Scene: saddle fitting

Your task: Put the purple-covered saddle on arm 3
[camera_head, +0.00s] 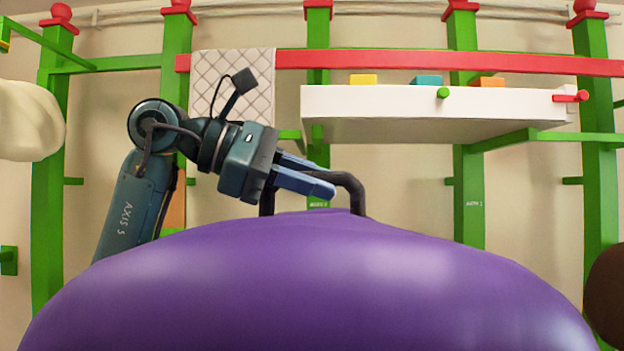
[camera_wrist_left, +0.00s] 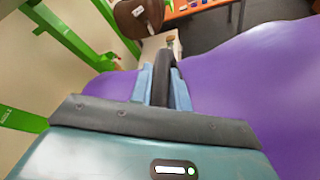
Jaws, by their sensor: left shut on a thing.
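The purple-covered saddle (camera_head: 310,285) fills the lower part of the head view, close to the camera. A dark handle (camera_head: 350,188) stands up at its far end. My left gripper (camera_head: 318,182), with blue fingers, is shut on this handle. In the left wrist view the handle (camera_wrist_left: 161,75) sits between the fingers (camera_wrist_left: 163,88), with the purple cover (camera_wrist_left: 245,85) on both sides. Green posts with small labels (camera_head: 473,204) stand behind; the lettering is too small to read surely, so I cannot tell which is arm 3. My right gripper is out of view.
A white shelf (camera_head: 430,120) with several coloured blocks juts out above and behind the saddle. A checked cloth (camera_head: 235,88) hangs from a red rail (camera_head: 450,62). A cream rounded thing (camera_head: 28,120) is at left, a brown one (camera_head: 606,292) at right. Green bars (camera_head: 570,137) stick out.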

